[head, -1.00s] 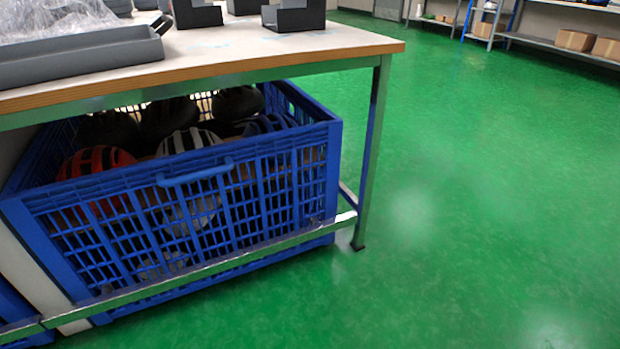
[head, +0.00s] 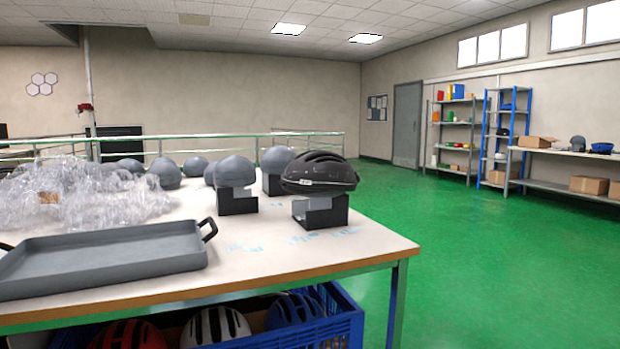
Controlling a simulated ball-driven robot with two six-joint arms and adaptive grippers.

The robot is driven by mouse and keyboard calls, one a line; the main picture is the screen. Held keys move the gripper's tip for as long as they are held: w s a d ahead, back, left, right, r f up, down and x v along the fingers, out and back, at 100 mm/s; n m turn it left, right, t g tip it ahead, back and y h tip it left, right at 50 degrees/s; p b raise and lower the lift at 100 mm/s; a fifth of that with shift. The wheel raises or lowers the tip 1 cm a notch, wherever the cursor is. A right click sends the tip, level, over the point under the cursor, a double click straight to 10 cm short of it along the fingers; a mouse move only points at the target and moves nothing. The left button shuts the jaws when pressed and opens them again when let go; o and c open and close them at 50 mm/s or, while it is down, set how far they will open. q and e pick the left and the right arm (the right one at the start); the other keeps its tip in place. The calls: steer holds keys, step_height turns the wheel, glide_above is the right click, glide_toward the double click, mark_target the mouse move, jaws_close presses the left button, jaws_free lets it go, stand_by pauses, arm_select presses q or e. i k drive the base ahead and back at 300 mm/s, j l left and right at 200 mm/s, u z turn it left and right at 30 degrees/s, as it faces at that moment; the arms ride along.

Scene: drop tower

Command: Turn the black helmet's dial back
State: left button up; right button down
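The black helmet (head: 318,173) sits on a dark block-shaped stand (head: 334,214) near the right end of the table. It is glossy and ridged, with a small light label low on its left side. I cannot make out its dial at this size. Neither of my grippers shows in the head view.
The table (head: 300,251) also bears a grey tray (head: 100,264) at the front left, crumpled clear wrap (head: 75,195) behind it and several grey head forms (head: 236,172). A blue crate (head: 345,325) of helmets stands below. Green floor (head: 480,270) is free at the right; shelves (head: 460,135) stand beyond.

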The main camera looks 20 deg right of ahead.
mark_target(312, 172)
steer(key=l+u, duration=0.15)
steer(key=l, duration=0.9)
steer(key=l+u, duration=0.15)
steer(key=l, duration=0.9)
steer(key=l+u, duration=0.15)
steer(key=l, duration=0.9)
steer(key=k+l+u, duration=0.1)
steer(key=l, duration=0.9)
steer(key=i+l+u, duration=0.1)
steer(key=u, duration=0.25)
steer(key=l+u, duration=0.1)
steer(key=u, duration=0.25)
steer(key=i+l+u, duration=0.1)
steer(key=u, duration=0.25)
steer(key=i+l+u, duration=0.2)
steer(key=l+u, duration=0.2)
steer(key=l, duration=0.65)
steer(key=l+u, duration=0.45)
steer(key=l, duration=0.6)
